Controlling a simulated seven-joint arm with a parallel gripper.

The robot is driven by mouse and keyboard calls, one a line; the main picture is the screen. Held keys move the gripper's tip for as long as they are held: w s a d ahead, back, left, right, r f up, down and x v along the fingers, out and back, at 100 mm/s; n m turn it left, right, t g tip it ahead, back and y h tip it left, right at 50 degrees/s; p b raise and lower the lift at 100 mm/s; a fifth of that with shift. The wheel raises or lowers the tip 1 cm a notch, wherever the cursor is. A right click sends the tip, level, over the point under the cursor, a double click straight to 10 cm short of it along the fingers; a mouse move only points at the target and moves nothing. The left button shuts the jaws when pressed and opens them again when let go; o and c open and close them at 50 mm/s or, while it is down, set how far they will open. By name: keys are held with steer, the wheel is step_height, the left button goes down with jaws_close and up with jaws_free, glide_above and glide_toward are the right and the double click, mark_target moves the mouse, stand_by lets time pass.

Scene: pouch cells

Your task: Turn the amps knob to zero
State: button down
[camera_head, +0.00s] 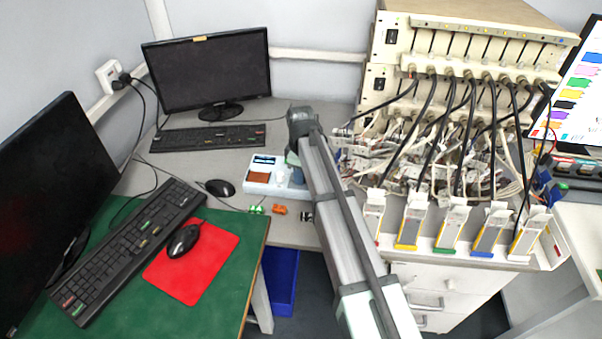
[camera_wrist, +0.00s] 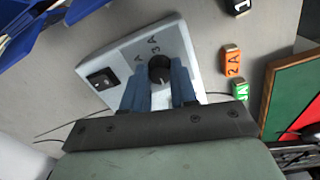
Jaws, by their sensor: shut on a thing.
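The amps knob (camera_wrist: 160,67) is a round black dial with a light pointer mark on the white control box (camera_wrist: 112,48). Letters "A" and "3 A" are printed beside it. My gripper (camera_wrist: 158,74) has its two blue fingers shut on the knob, one on each side. In the head view the box (camera_head: 261,188) stands on the grey desk with a dark display and a brown patch on its face. My arm and gripper cover its right part there, so the knob is hidden in that view.
Small orange (camera_head: 279,210), green (camera_head: 256,209) and black-and-white (camera_head: 306,216) label blocks lie in front of the box. A mouse (camera_head: 220,187) lies to its left. Tangled cables (camera_head: 440,160) and a battery rack (camera_head: 470,45) crowd the right.

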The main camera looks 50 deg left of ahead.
steer(key=shift+n, duration=0.4)
steer(key=c, duration=0.9)
jaws_free()
steer(key=shift+r, duration=6.9)
